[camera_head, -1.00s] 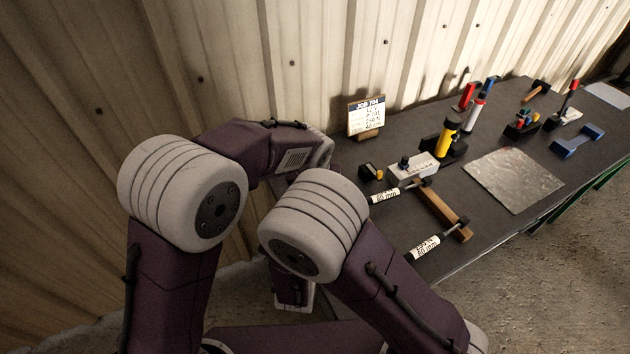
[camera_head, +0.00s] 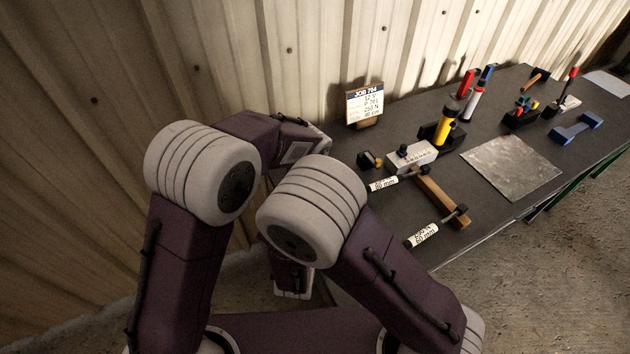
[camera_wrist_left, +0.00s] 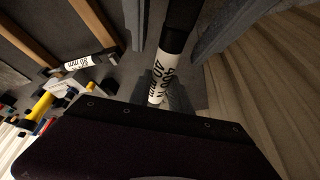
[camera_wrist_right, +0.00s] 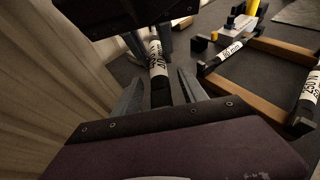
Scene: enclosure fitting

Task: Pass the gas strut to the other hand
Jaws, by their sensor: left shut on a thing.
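The gas strut (camera_wrist_left: 164,68) has a dark body and a white printed label. My left gripper (camera_wrist_left: 172,93) is shut on it at the labelled end. In the right wrist view the strut (camera_wrist_right: 158,62) runs away from the camera toward my left gripper at the top. My right gripper (camera_wrist_right: 160,78) is open, with one finger on each side of the strut's dark part. Gaps show between the fingers and the strut. In the head view both grippers and this strut are hidden behind my arms.
On the bench, a wooden bar (camera_head: 441,201) carries two other labelled struts (camera_head: 384,184) (camera_head: 422,236). A metal plate (camera_head: 511,167) lies to the right.

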